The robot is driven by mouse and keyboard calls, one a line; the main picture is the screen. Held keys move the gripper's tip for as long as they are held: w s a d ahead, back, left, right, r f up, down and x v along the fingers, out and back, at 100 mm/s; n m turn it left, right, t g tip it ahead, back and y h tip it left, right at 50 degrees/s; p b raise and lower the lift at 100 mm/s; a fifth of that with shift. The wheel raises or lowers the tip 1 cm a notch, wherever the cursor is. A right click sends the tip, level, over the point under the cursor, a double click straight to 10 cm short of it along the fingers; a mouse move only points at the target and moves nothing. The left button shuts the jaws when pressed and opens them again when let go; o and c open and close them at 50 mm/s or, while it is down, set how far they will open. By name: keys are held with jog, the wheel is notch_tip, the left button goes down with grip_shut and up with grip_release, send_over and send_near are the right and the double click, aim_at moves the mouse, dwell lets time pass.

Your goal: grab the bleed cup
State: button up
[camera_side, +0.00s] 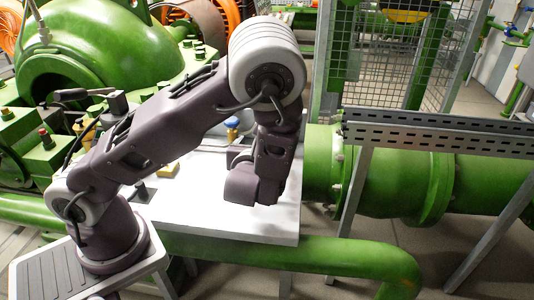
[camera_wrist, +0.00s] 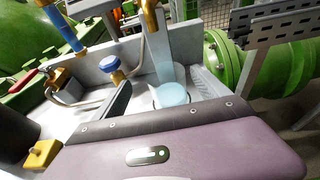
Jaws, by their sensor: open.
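A pale blue, see-through cup (camera_wrist: 172,95), which looks like the bleed cup, stands on the light work surface in the wrist view. A pale upright tube rises just behind it. My gripper (camera_wrist: 158,98) is open, with a dark finger to the left of the cup and a grey finger to the right. The cup appears between the fingers, with room on its left; I cannot tell whether either finger touches it. The gripper body hides the near part of the scene. In the side view, my arm hides the cup and most of the gripper.
A blue-capped fitting (camera_wrist: 110,66) with a bent metal pipe stands behind and left of the cup. A blue and brass upright (camera_wrist: 63,28) is at the far left. A yellow block (camera_side: 168,170) sits on the white table (camera_side: 215,222). Green pipework (camera_side: 320,255) surrounds the table.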

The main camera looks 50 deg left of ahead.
jog(key=shift+w+a+f, duration=0.1)
jog(key=shift+a+f, duration=0.05)
jog(key=shift+f, duration=0.3)
jog(key=x, duration=0.6)
jog(key=shift+w+f, duration=0.1)
jog(key=shift+w, duration=0.4)
jog(key=shift+c, duration=0.5)
jog(key=c, duration=1.6)
